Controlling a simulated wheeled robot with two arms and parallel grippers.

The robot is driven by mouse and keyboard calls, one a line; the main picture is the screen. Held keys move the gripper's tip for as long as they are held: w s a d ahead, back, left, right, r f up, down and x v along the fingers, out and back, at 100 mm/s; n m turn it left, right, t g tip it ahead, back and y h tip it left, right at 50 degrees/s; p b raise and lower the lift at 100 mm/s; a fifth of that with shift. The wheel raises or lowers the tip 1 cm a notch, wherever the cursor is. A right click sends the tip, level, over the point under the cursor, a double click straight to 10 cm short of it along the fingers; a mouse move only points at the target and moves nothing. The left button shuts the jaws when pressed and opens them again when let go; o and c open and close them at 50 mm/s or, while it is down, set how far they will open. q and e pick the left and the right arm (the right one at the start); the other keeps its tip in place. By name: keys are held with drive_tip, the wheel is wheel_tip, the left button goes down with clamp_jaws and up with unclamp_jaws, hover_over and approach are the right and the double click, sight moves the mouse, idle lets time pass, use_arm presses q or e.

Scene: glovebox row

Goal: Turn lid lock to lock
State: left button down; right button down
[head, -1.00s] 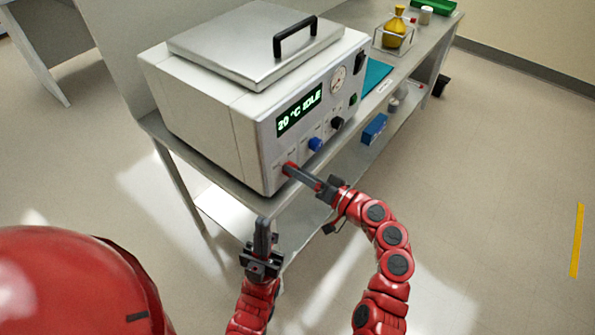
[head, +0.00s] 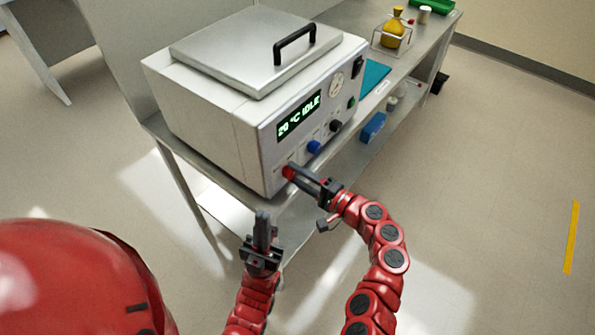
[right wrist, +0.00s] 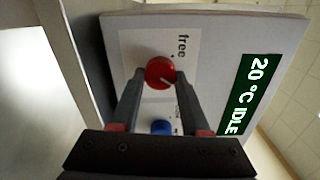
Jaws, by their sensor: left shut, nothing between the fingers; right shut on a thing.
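The machine (head: 215,122) is a pale box with a metal lid (head: 245,55) that lies closed. The red knob (head: 289,172) sits at the lower left of its front panel. In the right wrist view the knob (right wrist: 158,68) has a short pale mark, and the word "free" is printed beside it. Another label is mostly hidden by a finger. My right gripper (right wrist: 161,76) is shut on the red knob, one finger on each side. My left gripper (head: 262,217) is shut and empty, below the machine's front corner.
A blue knob (head: 314,147), a black knob (head: 336,126) and a gauge (head: 336,83) are on the same panel. The display (head: 298,117) reads 20 °C IDLE. A yellow flask (head: 394,33) stands farther along the bench.

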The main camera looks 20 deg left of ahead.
drive_tip(key=shift+m+p, duration=0.35)
drive_tip(key=shift+m, duration=0.55)
drive_tip(key=shift+c, duration=1.9)
unclamp_jaws()
drive_tip(key=shift+d+f, duration=0.1)
drive_tip(key=b+v, duration=0.2)
drive_tip(key=v, duration=1.5)
drive_tip(key=shift+d, duration=0.1)
